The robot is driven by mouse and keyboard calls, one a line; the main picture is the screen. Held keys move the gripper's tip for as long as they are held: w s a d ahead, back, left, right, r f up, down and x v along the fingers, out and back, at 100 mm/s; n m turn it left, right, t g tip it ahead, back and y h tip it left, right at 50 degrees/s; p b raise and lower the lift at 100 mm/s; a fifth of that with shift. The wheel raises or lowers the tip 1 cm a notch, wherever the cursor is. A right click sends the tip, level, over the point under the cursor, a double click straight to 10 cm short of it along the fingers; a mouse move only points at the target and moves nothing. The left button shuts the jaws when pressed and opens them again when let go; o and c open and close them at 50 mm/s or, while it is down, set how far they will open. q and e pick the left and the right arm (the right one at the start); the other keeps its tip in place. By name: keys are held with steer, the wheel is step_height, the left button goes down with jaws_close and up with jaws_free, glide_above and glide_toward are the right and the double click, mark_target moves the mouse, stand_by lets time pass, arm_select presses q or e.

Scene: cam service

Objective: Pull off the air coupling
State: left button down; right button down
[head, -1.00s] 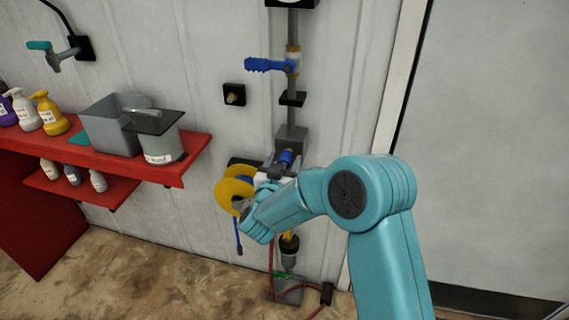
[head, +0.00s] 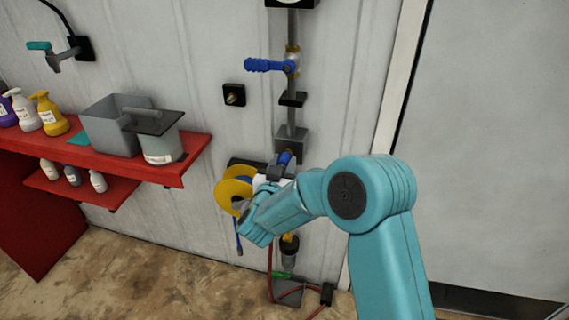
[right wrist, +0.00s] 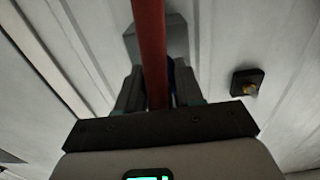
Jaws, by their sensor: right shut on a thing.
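The air coupling (head: 286,157) is a small blue piece below a grey block (head: 291,141) on the wall pipe. My right gripper (head: 283,167) is shut on it from below, and its fingers partly hide it. In the right wrist view the fingers (right wrist: 160,88) stand on both sides of the coupling, of which only a blue sliver (right wrist: 171,78) shows. A red hose (right wrist: 152,45) crosses in front of it there. Whether the coupling still touches the block cannot be told. My left gripper is not in view.
A blue-handled valve (head: 265,65) sits higher on the pipe. A yellow reel (head: 233,190) hangs left of my gripper. A black wall plate with a brass fitting (head: 233,95) is to the upper left. A red shelf (head: 180,172) with containers stands at left.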

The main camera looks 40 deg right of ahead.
steer(key=shift+v, duration=1.25)
steer(key=b+v, duration=0.1)
steer(key=v, duration=0.5)
steer(key=shift+a+r, duration=0.15)
